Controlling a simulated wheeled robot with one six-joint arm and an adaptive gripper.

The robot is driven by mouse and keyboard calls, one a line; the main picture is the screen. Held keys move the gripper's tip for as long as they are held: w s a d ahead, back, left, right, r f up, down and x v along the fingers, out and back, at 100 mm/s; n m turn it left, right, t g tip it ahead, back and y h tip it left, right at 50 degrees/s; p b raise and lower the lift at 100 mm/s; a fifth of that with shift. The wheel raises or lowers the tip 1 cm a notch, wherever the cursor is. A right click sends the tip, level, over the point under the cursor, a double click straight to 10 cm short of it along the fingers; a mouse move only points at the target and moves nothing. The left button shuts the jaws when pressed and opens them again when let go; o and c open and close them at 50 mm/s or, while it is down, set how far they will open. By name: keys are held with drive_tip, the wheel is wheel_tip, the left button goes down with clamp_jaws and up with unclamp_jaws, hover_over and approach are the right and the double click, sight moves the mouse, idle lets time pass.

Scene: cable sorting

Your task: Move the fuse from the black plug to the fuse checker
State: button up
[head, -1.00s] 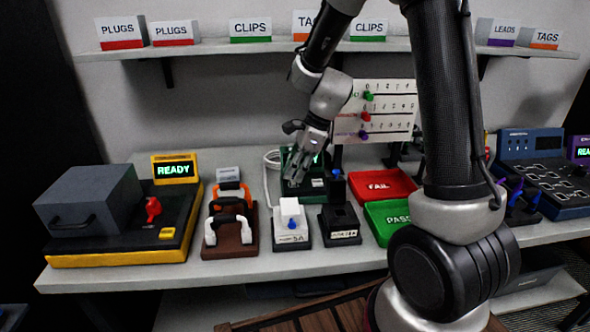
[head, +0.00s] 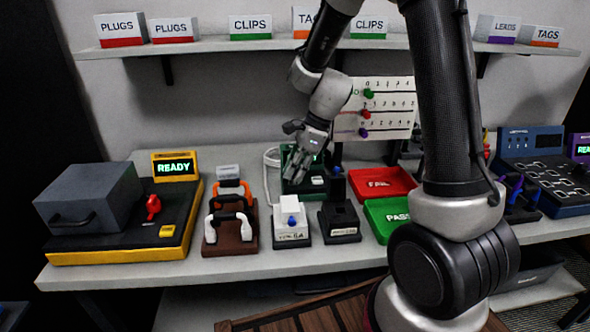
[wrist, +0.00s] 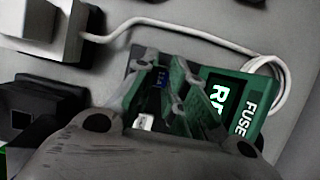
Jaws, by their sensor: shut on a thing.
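My gripper (head: 297,172) is over the green fuse checker (head: 290,188), its fingers pointing down. In the wrist view my gripper (wrist: 174,82) is shut on a small blue fuse (wrist: 159,78), held between the fingertips just above or at the checker. I cannot tell whether the fuse touches the checker. The checker's lit screen (wrist: 217,94) and FUSE label show beside the fingers. The black plug (head: 340,222) stands in front of the checker; it also shows at the left of the wrist view (wrist: 36,108), with a dark square opening in its top.
A white plug (head: 291,234) with a blue part stands left of the black plug. Red FAIL (head: 382,184) and green PASS (head: 375,216) trays lie to the right. A handle rack (head: 230,238) and a yellow-edged tester (head: 120,257) stand left. A white cable loops behind the checker.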

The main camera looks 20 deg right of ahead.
drive_tip(key=shift+f, duration=0.1)
drive_tip(key=o, duration=0.8)
drive_tip(key=shift+o, duration=0.2)
drive_tip(key=o, duration=0.5)
drive_tip(key=shift+o, duration=0.2)
drive_tip(key=shift+r, duration=4.05)
